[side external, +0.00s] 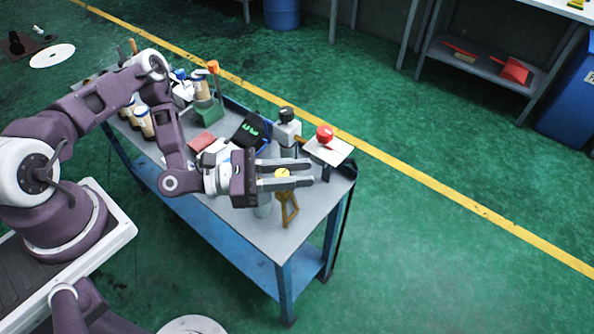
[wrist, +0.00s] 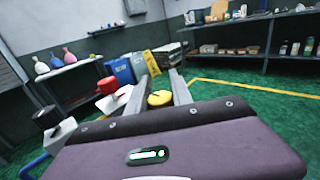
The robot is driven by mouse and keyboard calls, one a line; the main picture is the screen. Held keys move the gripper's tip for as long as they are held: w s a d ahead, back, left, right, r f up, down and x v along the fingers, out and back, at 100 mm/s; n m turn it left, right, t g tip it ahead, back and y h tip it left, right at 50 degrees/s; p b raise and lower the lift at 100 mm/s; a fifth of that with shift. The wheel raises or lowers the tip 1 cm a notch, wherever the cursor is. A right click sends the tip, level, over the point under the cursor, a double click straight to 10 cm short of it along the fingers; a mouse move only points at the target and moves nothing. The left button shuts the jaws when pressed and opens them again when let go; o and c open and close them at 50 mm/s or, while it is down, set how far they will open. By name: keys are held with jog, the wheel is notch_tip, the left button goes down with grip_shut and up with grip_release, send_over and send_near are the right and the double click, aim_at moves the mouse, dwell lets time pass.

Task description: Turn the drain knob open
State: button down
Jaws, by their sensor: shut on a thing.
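A round yellow knob (side external: 281,173) sits between the two long fingers of my gripper (side external: 308,173), over the near right part of the bench. The wrist view also shows the yellow knob (wrist: 160,98) between the fingers, touching or very close to them. The gripper lies level and is shut on it. What the knob is fixed to is mostly hidden under the fingers. A brown-yellow stand (side external: 287,210) and a pale clear cylinder (side external: 263,210) show just below. I cannot tell by sight how far the knob is turned.
A red knob (side external: 325,134) on a white plate (side external: 329,150) stands beyond the fingers. A grey block with a black top (side external: 287,125) is left of it. Bottles (side external: 145,122), a dark tray with green marks (side external: 250,130) and a green holder (side external: 207,112) crowd the bench (side external: 262,238).

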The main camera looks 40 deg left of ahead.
jog(key=shift+m+g, duration=0.3)
jog(key=shift+s+d+m+g+h, duration=0.1)
jog(key=shift+s+m+g+h, duration=0.1)
jog(key=shift+m+g+h, duration=0.8)
jog(key=shift+s+d+m+g+h, duration=0.2)
jog(key=shift+m+g+h, duration=0.45)
jog(key=shift+g, duration=0.75)
jog(key=shift+s+d+m+g+h, duration=0.1)
jog(key=shift+s+m+g+h, duration=0.1)
jog(key=shift+m+g+h, duration=0.7)
jog(key=shift+g+y, duration=0.25)
jog(key=shift+g, duration=0.25)
jog(key=c, duration=1.1)
grip_release()
jog(key=shift+c, duration=0.2)
jog(key=v, duration=0.7)
jog(key=shift+a, duration=0.1)
